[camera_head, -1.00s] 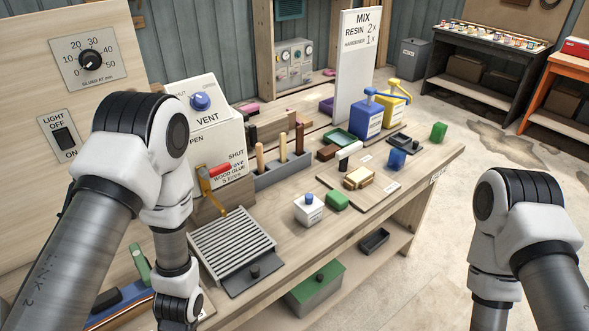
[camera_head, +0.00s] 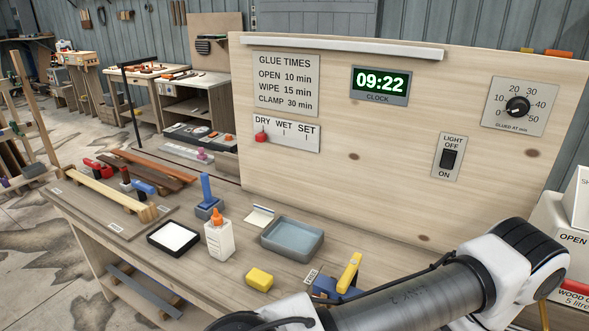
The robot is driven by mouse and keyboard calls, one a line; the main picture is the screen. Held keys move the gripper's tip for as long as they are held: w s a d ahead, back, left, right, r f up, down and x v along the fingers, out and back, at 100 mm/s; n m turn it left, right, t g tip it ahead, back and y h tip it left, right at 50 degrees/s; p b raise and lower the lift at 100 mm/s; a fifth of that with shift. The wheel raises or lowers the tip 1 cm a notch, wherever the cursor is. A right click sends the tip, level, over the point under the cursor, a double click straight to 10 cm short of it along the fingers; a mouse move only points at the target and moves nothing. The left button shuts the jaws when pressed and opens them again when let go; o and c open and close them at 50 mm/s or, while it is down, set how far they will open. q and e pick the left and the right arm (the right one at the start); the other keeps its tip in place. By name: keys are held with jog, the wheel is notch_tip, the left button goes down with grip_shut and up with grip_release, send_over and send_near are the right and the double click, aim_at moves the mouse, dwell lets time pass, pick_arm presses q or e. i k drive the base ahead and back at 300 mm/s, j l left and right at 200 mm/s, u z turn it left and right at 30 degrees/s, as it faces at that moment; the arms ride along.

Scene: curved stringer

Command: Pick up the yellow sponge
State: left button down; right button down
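The yellow sponge (camera_head: 259,279) lies on the wooden bench near its front edge, in the lower middle of the head view. It sits in front of a grey-blue tray (camera_head: 292,238) and to the right of a white glue bottle (camera_head: 219,239) with an orange cap. Nothing touches the sponge. One of my arms crosses the lower right of the view, close to the sponge's right. Neither gripper's fingers show in the view.
A blue and yellow clamp-like tool (camera_head: 345,277) stands right of the sponge. A black-rimmed white pad (camera_head: 174,238) lies left of the bottle. A blue-handled brush (camera_head: 206,194) stands in a holder behind. An upright wooden panel (camera_head: 390,150) borders the bench's back.

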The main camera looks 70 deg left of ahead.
aim_at(258, 279)
jog(key=u, duration=2.65)
